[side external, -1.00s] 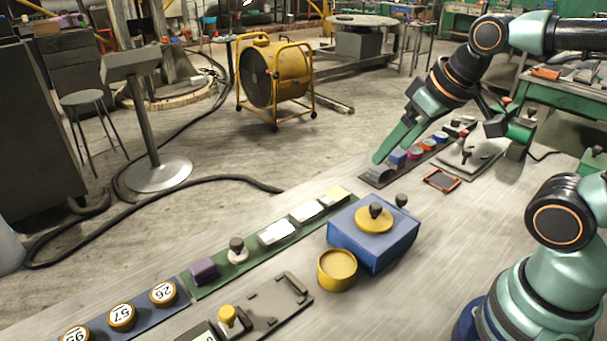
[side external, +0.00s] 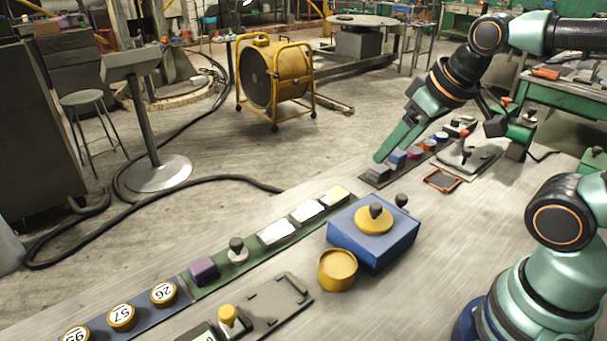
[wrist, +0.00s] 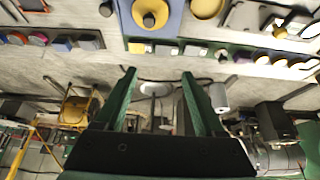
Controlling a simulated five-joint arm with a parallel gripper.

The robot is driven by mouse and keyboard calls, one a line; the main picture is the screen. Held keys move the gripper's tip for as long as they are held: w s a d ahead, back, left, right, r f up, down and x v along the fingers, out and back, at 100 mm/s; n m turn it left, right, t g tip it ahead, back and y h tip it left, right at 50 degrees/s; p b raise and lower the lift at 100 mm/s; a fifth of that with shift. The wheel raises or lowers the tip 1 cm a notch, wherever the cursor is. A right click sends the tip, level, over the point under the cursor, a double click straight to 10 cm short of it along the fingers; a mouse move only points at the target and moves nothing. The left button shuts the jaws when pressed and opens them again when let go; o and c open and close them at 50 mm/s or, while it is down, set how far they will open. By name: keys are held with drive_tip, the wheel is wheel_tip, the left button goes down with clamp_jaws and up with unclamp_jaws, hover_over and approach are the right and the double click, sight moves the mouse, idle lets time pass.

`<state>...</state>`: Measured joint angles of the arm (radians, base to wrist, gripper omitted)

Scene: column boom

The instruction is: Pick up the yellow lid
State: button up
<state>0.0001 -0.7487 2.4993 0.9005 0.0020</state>
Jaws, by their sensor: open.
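The yellow lid (side external: 366,223) is a round disc with a dark knob. It lies on top of a blue box (side external: 368,250) near the middle of the table. In the wrist view the lid (wrist: 141,14) shows at the top edge, on the blue box (wrist: 172,27). My gripper (side external: 379,160) is raised, beyond the box toward the back of the table, well apart from the lid. In the wrist view my gripper (wrist: 158,74) shows two green fingers spread with nothing between them.
An open yellow round cup (side external: 337,272) stands just in front of the blue box. A row of small parts on a green strip (side external: 215,284) runs along the table's left edge. A dark knob (side external: 401,200) stands behind the box. The table right of the box is clear.

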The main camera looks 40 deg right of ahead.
drive_tip(key=m, duration=0.1)
drive_tip(key=m+g, duration=0.6)
drive_tip(key=m, duration=0.2)
hover_over(376, 205)
wheel_tip(376, 205, down, 5)
drive_tip(key=f, duration=0.7)
drive_tip(key=shift+s, duration=0.4)
drive_tip(key=shift+w+f, duration=0.15)
drive_tip(key=shift+f, duration=1.25)
drive_tip(key=shift+w+f, duration=0.15)
drive_tip(key=shift+f, duration=1.25)
clamp_jaws()
